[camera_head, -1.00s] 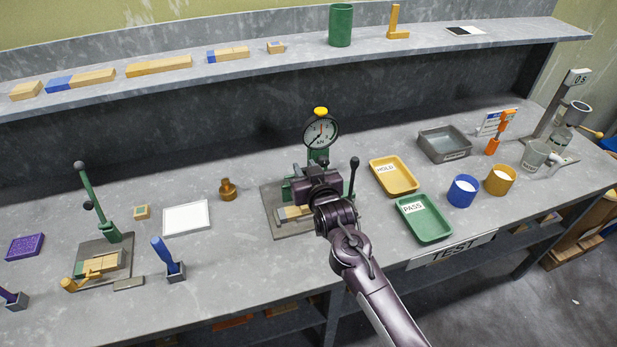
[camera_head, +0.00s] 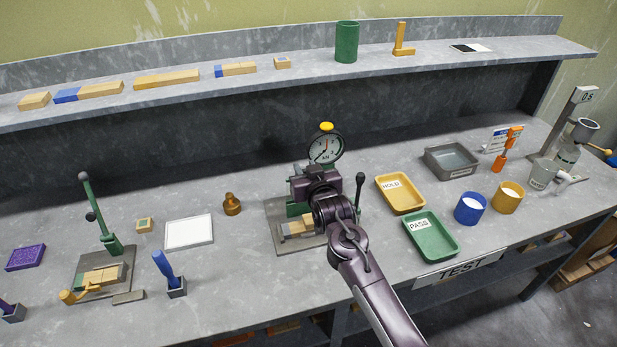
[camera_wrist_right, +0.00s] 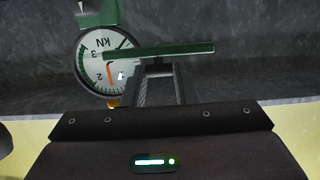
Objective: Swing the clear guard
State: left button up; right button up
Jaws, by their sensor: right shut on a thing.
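The press with the dial gauge (camera_head: 325,149) stands at the middle of the bench, on a grey base (camera_head: 282,239). My right gripper (camera_head: 314,174) is in front of the press, just below the gauge, and its body hides much of the press. In the right wrist view, its fingers (camera_wrist_right: 160,82) are shut on a green bar (camera_wrist_right: 185,49) that runs across them, with the gauge (camera_wrist_right: 104,62) behind. The clear pane of the guard cannot be made out. My left gripper is not in view.
A black-knobbed lever (camera_head: 360,190) rises just right of my right gripper. The yellow HOLD tray (camera_head: 401,205) and green PASS tray (camera_head: 445,247) lie to the right. A white plate (camera_head: 189,232) and brown stamp (camera_head: 232,204) lie to the left. A shelf (camera_head: 300,70) runs behind.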

jog(key=shift+w, duration=0.1)
jog(key=shift+r+b+x, duration=0.2)
jog(key=shift+b+x, duration=0.75)
jog(key=shift+x, duration=0.05)
jog(key=shift+b+x, duration=0.4)
jog(key=shift+x, duration=0.35)
jog(key=shift+r, duration=0.15)
jog(key=shift+w+a+b, duration=0.1)
jog(key=shift+w+b, duration=0.15)
jog(key=shift+b, duration=0.25)
jog(key=shift+r, duration=0.25)
